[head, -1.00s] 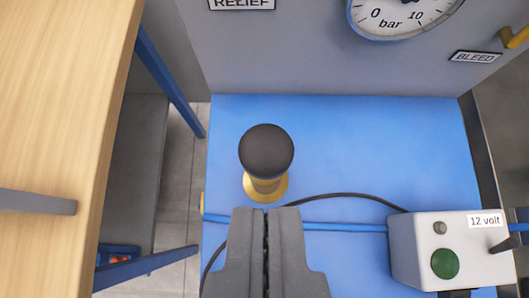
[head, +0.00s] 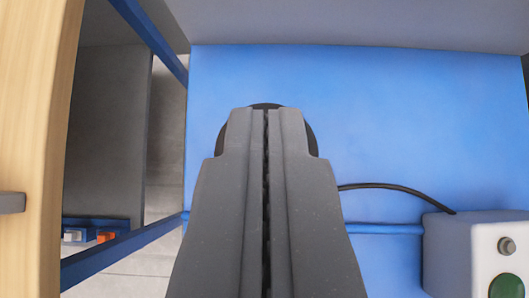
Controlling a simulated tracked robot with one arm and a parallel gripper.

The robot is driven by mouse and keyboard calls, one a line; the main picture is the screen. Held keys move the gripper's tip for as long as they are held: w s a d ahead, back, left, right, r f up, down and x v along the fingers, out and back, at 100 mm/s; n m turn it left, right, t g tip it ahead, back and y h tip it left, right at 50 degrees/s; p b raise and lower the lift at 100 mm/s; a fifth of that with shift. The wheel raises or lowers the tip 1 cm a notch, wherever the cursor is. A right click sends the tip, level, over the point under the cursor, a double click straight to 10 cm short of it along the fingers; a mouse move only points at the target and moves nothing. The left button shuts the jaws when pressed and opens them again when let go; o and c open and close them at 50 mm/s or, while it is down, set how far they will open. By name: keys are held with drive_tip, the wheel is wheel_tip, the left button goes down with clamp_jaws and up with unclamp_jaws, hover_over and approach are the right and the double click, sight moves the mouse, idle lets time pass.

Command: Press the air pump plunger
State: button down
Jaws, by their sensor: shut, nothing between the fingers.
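The air pump plunger has a round black knob (head: 310,137), which shows only as a dark rim around the tips of my gripper. Its brass-coloured base is hidden behind the gripper now. My gripper (head: 266,115) is shut and empty, with its fingertips over the knob in the head view. I cannot tell whether the tips touch the knob or hover above it.
The plunger stands on a blue panel (head: 420,120), mostly clear on the right. A wooden surface (head: 35,100) lies left.

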wheel_tip(320, 180, down, 2)
drive_tip(key=shift+f, duration=0.15)
idle(0.3)
